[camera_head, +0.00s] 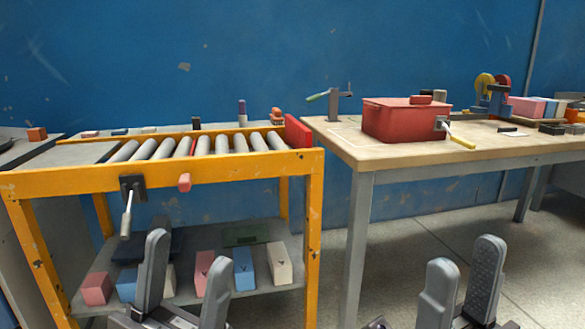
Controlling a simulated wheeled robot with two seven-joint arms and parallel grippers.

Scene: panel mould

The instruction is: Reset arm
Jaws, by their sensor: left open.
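My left gripper (188,250) is at the bottom of the view, in front of the orange roller conveyor's lower shelf. Its two grey fingers point up and stand apart, with nothing held between them. My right gripper (465,250) is at the bottom right, in front of the grey floor and below the workbench top. Its fingers also point up, with a gap between them and nothing in it. Both arms beyond the grippers are mostly out of view.
The orange roller conveyor (160,178) stands at the left, with several coloured blocks on its lower shelf (185,297). A workbench (390,155) at the right carries a red box (400,122) and a tape dispenser (490,95). Grey floor (400,235) is clear under the workbench.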

